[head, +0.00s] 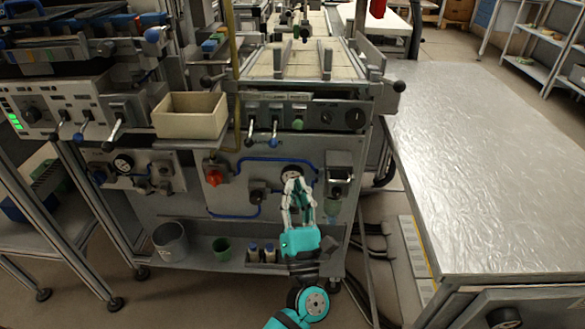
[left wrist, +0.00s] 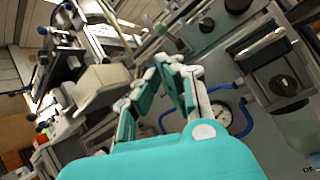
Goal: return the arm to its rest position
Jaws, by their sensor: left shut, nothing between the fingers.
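My left gripper (head: 299,185) is raised in front of the machine's lower panel, its fingers pointing up in the head view. Its white and teal fingers come together at the tips, and nothing is between them. In the left wrist view the gripper (left wrist: 172,62) also shows shut and empty, with the machine behind it. My right gripper is not in view. No tape reel can be made out.
The machine (head: 250,215) with knobs, gauges and blue hoses stands ahead. A beige bin (head: 190,124) sits on its ledge. A grey bucket (head: 170,250) and a green cup (head: 222,251) stand on the lower shelf. A bare metal table (head: 490,160) is at the right.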

